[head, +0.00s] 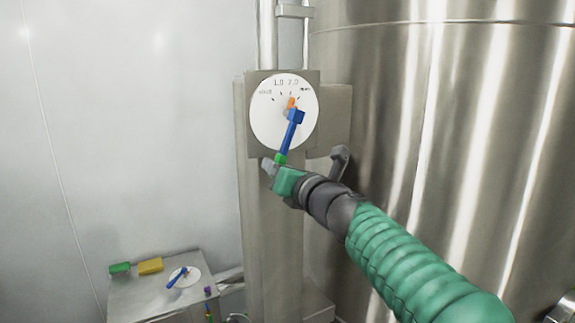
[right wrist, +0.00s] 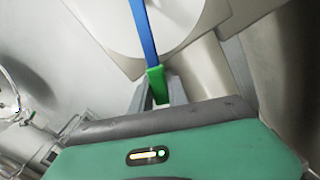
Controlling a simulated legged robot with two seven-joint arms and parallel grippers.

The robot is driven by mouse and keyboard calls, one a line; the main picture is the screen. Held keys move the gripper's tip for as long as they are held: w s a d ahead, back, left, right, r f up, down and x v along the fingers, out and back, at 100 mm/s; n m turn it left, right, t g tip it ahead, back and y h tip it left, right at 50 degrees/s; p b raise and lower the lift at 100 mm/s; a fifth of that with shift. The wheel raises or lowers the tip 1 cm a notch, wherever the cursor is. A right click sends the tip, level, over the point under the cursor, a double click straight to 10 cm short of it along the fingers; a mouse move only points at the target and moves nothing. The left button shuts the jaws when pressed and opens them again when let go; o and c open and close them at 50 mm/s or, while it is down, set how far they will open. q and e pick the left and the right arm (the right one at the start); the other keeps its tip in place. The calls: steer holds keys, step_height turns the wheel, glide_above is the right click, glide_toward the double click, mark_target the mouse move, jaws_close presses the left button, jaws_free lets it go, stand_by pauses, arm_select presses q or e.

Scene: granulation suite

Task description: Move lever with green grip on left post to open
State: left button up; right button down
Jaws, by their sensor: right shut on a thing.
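The blue lever (head: 291,130) is mounted on a white round dial (head: 267,121) on the steel post (head: 262,210). It points down and slightly left, and an orange pointer tip (head: 291,102) shows at its upper end. Its green grip (head: 281,159) is at the lower end. My right gripper (head: 273,167) is shut on the green grip. In the right wrist view the green grip (right wrist: 157,84) sits between the two fingers, with the blue lever (right wrist: 143,30) running up from it. The dial's small lettering is too blurred to read fully. My left gripper is not in view.
A large steel tank (head: 450,110) stands close on the right. At the lower left, a low steel bench (head: 135,293) carries a green block (head: 120,268), a yellow block (head: 150,265) and a second white dial (head: 191,281) with a blue lever. The wall at left is bare.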

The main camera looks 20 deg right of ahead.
steer(key=shift+s+a+r+m+p, duration=0.1)
steer(key=shift+a+r+m+p, duration=0.3)
steer(key=shift+a+m, duration=0.35)
steer(key=shift+a+r+m+p, duration=0.45)
steer(key=shift+a+m, duration=0.15)
steer(key=shift+m, duration=0.25)
steer(key=shift+s+a+r+m+p, duration=0.1)
steer(key=shift+a+r+m+p, duration=0.3)
steer(key=shift+a+m, duration=0.35)
steer(key=shift+d, duration=0.1)
steer(key=shift+r, duration=0.1)
steer(key=c, duration=1.3)
jaws_free()
